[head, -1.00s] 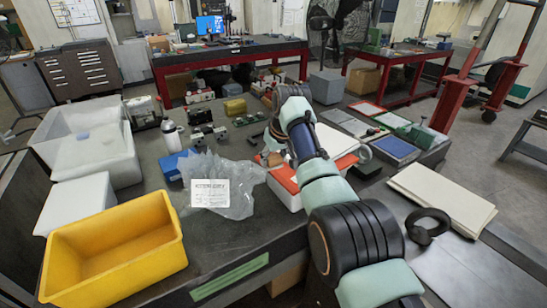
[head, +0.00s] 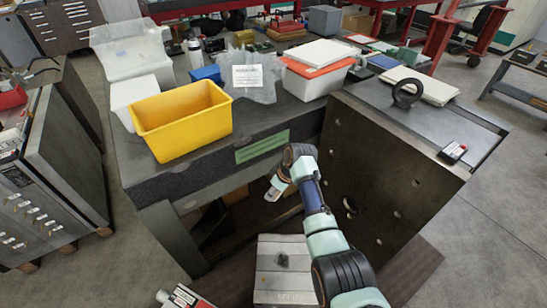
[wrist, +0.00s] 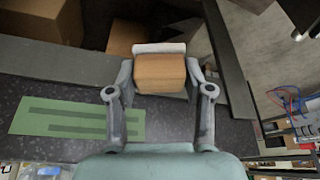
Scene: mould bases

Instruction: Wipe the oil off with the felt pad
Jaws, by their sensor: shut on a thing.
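My gripper (wrist: 160,84) is shut on the felt pad (wrist: 160,70), a tan block with a pale grey-white layer along its far side, held between the two fingers in the wrist view. In the head view my arm bends down in front of the bench; the fingers and pad are hard to make out there. A grey metal block (head: 275,281) lies low in front of the bench. A small dark patch (head: 281,260), which looks like the oil, is on its top. The pad is apart from this patch.
A large dark plate with holes (head: 380,160) stands upright at the right, close to my arm. The bench carries a yellow bin (head: 180,135) and a red-and-white container (head: 318,72). A drawer cabinet (head: 60,180) stands at the left, with open floor before it.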

